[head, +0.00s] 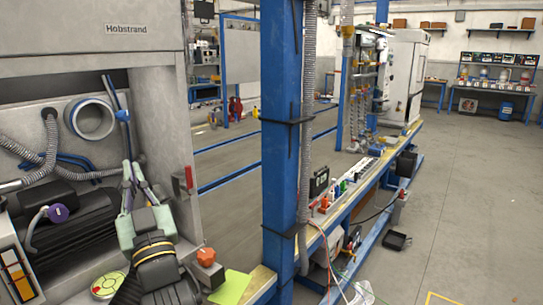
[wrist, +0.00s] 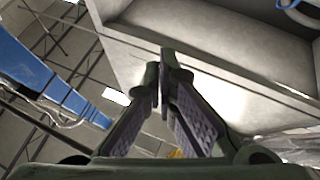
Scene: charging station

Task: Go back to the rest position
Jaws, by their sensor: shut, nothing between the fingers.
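My gripper (head: 131,168) shows at the lower left of the head view. It points up, in front of the opening of the grey cabinet (head: 158,65) marked "Hobstrand". Its fingers come together at the tips and hold nothing. In the wrist view the gripper (wrist: 166,62) is seen from behind, with the fingertips meeting and only the cabinet and ceiling beyond them.
A blue post (head: 281,130) stands to the right of my arm. A red-orange knob (head: 206,257) and a yellow-green sheet (head: 230,288) are close beside my arm. Hoses and a dark ribbed motor (head: 82,222) fill the cabinet opening. The floor at right (head: 470,200) is mostly clear.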

